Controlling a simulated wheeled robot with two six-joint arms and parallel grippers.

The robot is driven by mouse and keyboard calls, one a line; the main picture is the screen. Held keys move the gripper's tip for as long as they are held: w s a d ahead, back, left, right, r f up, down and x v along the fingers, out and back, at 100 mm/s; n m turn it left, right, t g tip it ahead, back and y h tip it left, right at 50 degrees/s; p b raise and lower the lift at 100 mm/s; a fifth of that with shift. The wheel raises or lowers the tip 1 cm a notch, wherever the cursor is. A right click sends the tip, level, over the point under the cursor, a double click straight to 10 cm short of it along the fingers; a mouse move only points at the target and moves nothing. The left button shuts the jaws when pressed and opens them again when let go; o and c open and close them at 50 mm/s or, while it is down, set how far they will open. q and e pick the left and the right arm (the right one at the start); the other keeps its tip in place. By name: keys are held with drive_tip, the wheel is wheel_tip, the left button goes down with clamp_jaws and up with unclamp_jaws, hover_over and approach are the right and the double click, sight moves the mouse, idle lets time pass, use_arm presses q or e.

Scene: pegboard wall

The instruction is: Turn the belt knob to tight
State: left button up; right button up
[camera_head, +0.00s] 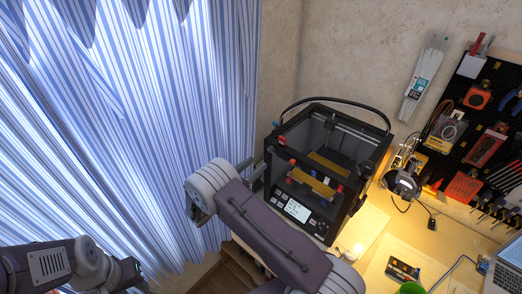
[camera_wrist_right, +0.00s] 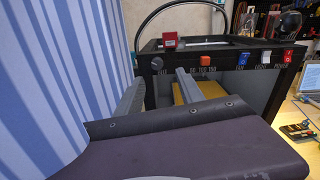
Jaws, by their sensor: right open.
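A black box-shaped 3D printer (camera_head: 318,226) stands on the desk. In the right wrist view its top front bar holds a dark round knob (camera_wrist_right: 157,63) at the left end, then an orange knob (camera_wrist_right: 205,60), a blue switch (camera_wrist_right: 243,58) and a red switch (camera_wrist_right: 288,55). My right gripper (camera_wrist_right: 160,93) is open and empty. Its grey fingers are apart, in front of and below the dark knob, with no visible contact. My left arm (camera_head: 80,265) is at the lower left; its jaw state is unclear.
A striped blue curtain (camera_head: 140,110) hangs close on the left. A pegboard (camera_head: 490,110) with tools is at the right. A soldering station (camera_head: 403,182), a small dark box (camera_head: 402,270) and a laptop (camera_head: 507,272) are on the desk. A red block (camera_wrist_right: 170,41) sits on the printer's top.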

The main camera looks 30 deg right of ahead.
sight(270, 151)
drive_tip(key=p+x, duration=0.1)
drive_tip(key=x, duration=0.1)
drive_tip(key=p+x, duration=0.1)
drive_tip(key=x, duration=0.1)
drive_tip(key=p+x, duration=0.1)
drive_tip(key=x, duration=0.2)
drive_tip(key=shift+w, duration=0.3)
drive_tip(key=shift+d, duration=0.3)
drive_tip(key=shift+a, duration=0.15)
drive_tip(key=shift+c, duration=1.3)
drive_tip(key=shift+w+a, duration=0.1)
drive_tip(key=c, duration=0.5)
clamp_jaws()
